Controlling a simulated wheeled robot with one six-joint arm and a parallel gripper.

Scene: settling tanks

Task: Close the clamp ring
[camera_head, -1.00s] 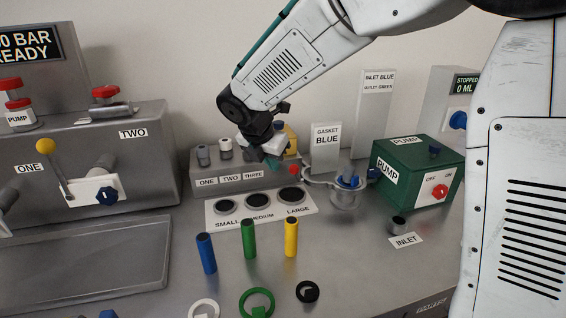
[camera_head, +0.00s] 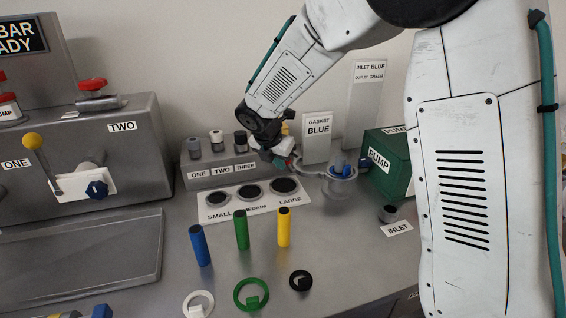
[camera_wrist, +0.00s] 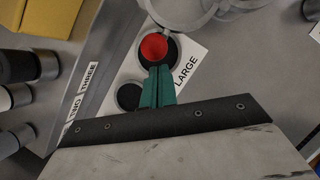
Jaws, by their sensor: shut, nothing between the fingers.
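Part of the grey ring (camera_wrist: 185,10) also shows at the top edge of the wrist view. A red round knob (camera_wrist: 154,47) lies just beyond my fingertips in the wrist view; the fingers overlap its near side, and I cannot tell whether they touch it. My gripper (camera_head: 284,163) has teal fingers, shut and empty, to the left of the ring. In the wrist view the fingers (camera_wrist: 157,74) are together.
A plate (camera_head: 212,214) with small, medium and large holes lies below my gripper. Blue, green and yellow cylinders (camera_head: 283,228) stand in front. A ONE-TWO-THREE block (camera_head: 205,176) is left, a GASKET BLUE sign (camera_head: 318,130) behind, and a green pump box (camera_head: 383,180) right.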

